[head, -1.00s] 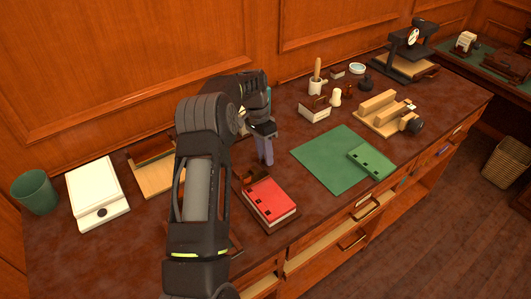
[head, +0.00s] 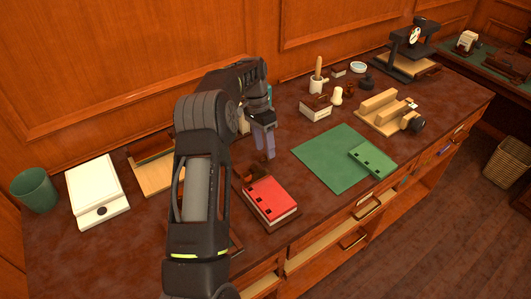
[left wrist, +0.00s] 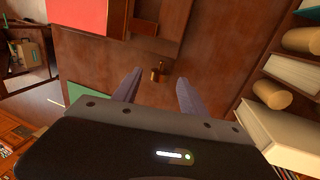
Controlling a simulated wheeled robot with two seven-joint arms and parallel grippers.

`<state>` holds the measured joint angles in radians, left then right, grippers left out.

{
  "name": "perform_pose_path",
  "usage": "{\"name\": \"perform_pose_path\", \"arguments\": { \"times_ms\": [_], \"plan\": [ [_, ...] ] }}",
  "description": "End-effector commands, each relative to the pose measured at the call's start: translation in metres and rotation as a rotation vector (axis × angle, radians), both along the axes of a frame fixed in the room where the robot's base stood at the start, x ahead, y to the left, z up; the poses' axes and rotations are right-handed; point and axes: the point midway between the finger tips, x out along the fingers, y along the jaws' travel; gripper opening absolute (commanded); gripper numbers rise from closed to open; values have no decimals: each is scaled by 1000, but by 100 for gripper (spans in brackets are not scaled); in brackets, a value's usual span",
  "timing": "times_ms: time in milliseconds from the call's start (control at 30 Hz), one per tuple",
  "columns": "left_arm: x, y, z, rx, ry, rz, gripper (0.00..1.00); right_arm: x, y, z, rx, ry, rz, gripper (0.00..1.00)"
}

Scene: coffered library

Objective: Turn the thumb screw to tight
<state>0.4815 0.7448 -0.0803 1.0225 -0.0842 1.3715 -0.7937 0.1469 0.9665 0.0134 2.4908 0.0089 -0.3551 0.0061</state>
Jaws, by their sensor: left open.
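A small brass-coloured knob (left wrist: 158,72), which looks like the thumb screw, stands on a brown wooden surface in the left wrist view. My left gripper (left wrist: 160,84) is open, with its two purple-grey fingers on either side of the knob's place in the picture. I cannot tell how far the fingertips are from it. In the head view my left gripper (head: 266,150) points down over the bench behind the red book (head: 270,198). The knob is not discernible there, and my arm covers part of that area.
A green mat (head: 325,175) with a green book (head: 372,160) lies to the right. A white scale-like device (head: 97,190) and a green cup (head: 35,188) are at the left.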

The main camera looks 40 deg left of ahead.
Motion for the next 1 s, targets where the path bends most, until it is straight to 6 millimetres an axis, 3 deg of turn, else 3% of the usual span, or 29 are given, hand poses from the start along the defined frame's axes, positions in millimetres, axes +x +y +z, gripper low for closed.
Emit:
{"name": "perform_pose_path", "arguments": {
  "times_ms": [33,133,300,1000],
  "plan": [
    [2,3,15,2,-4,1,50,-1,0,10,-1,2,0,49],
    [3,6,34,0,-2,0,50,-2,-1,21,-3,6,-1,49],
    [3,10,48,0,-1,0,50,-3,-4,40,-10,15,-2,49],
    [4,11,49,1,-1,0,50,-3,-5,43,-12,20,-3,49]
  ]
}}
